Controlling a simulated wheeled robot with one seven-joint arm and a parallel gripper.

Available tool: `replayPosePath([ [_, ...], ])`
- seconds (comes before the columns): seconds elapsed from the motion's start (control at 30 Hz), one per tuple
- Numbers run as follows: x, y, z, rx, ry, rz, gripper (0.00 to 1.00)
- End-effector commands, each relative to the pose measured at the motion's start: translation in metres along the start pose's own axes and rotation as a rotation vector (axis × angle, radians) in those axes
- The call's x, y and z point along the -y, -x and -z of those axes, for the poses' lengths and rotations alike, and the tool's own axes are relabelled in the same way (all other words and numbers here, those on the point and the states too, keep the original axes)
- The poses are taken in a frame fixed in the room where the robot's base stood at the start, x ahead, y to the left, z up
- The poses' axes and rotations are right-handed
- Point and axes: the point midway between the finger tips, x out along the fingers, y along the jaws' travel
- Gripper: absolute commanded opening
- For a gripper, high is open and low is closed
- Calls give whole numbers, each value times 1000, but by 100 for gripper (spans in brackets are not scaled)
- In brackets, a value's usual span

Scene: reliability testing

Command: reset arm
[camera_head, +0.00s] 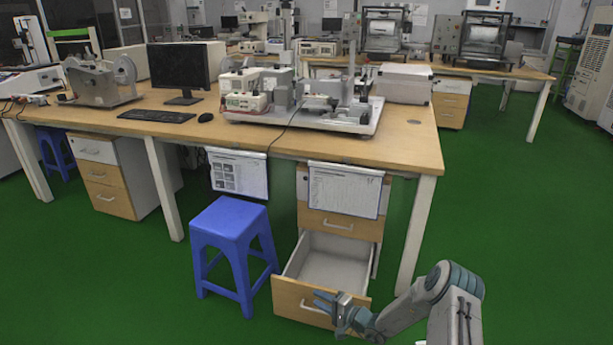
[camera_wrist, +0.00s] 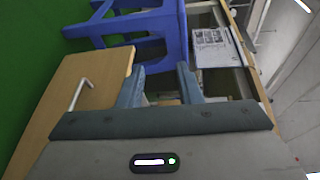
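My arm (camera_head: 410,305) reaches in from the lower right in the head view. My gripper (camera_head: 322,300) is at the front of the lower drawer (camera_head: 287,298), which is pulled open and looks empty. In the head view the fingers overlap the right part of the drawer front; I cannot tell whether they touch it. In the wrist view my gripper (camera_wrist: 161,86) has its two blue-grey fingers apart with nothing held between them. The wooden drawer front (camera_wrist: 105,72) and its handle (camera_wrist: 80,94) lie left of the fingers there.
A blue stool (camera_head: 232,235) stands left of the drawer. The desk (camera_head: 390,145) above carries a monitor (camera_head: 180,68), a keyboard and test equipment. Hanging sheets (camera_head: 343,190) cover part of the cabinet front. Green floor (camera_head: 530,230) is clear on the right.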

Motion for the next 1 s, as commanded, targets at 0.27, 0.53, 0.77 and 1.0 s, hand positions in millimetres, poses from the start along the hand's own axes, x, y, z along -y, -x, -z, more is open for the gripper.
replayPosePath([
  [0.27, 132, 11, -52, 284, 101, -128, 32],
  [0.53, 230, 45, -106, 484, 197, -319, 32],
  [0.77, 302, 88, -146, 586, 284, -513, 32],
  [1.0, 369, 142, -184, 624, 381, -727, 32],
])
